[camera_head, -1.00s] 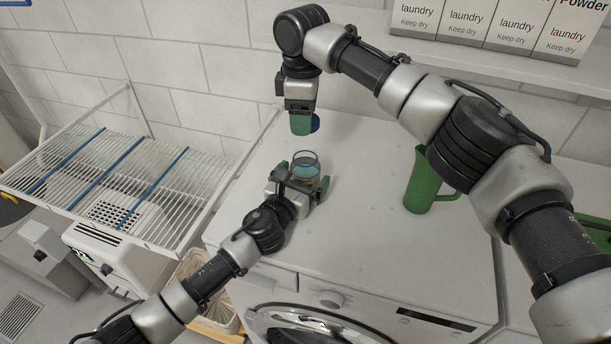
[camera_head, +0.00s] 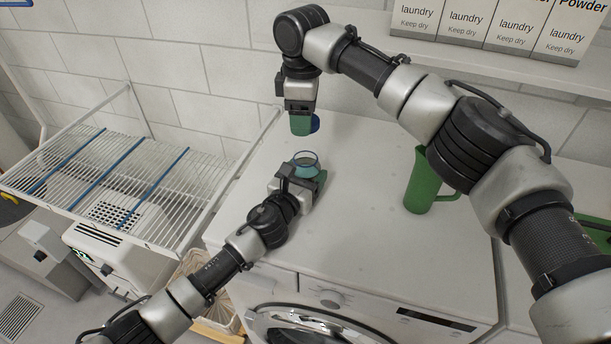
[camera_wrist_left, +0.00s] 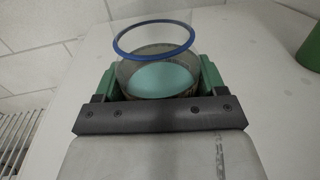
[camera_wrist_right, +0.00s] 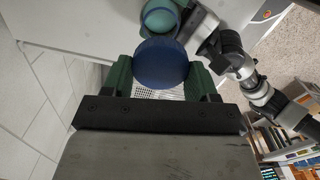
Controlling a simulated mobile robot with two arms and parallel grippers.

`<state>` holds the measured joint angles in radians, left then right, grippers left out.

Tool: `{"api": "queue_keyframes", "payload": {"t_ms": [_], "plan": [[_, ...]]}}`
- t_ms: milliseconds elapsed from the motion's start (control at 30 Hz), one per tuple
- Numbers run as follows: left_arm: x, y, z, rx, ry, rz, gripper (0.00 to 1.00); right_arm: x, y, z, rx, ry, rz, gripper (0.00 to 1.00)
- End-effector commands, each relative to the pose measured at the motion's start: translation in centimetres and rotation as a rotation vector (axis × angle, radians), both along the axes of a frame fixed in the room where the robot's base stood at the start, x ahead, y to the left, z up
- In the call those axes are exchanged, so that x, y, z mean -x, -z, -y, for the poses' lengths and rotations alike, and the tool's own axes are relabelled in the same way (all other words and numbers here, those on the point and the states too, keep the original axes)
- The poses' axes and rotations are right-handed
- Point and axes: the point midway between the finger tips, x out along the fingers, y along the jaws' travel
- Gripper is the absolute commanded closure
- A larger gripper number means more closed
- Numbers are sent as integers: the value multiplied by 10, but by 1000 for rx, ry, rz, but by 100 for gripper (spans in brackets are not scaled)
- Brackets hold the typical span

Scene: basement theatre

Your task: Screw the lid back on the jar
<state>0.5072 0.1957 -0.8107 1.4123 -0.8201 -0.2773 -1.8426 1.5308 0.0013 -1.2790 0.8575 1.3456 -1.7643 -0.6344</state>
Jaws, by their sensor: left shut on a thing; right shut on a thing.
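The glass jar (camera_head: 305,161) stands open on the white machine top, with a blue ring near its rim and pale teal contents. It also shows in the left wrist view (camera_wrist_left: 155,60). My left gripper (camera_head: 299,181) is shut on the jar, its green fingers on either side of it. The blue lid (camera_head: 315,123) is held above and slightly behind the jar, apart from it. My right gripper (camera_head: 302,124) points down and is shut on the lid. In the right wrist view the round lid (camera_wrist_right: 160,63) sits between the green fingers, with the jar beyond it.
A green pitcher (camera_head: 424,186) stands on the machine top (camera_head: 370,235) to the right. A wire drying rack (camera_head: 100,180) is at the left. Laundry powder boxes (camera_head: 480,22) stand on a shelf at the back. The top's front middle is clear.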

Motion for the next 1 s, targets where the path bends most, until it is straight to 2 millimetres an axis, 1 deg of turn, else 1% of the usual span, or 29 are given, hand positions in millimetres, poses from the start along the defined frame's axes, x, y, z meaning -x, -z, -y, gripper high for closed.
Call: {"api": "queue_keyframes", "payload": {"t_ms": [67,300,400,1000], "plan": [[0,0,0,0,0,-1,72,0,4,0,0,0,-2,63],[0,0,0,0,0,-1,72,1,39,0,0,0,-3,63],[0,0,0,0,0,-1,72,1,48,0,0,0,-1,63],[0,1,0,0,0,-1,72,0,51,0,1,0,0,63]]}}
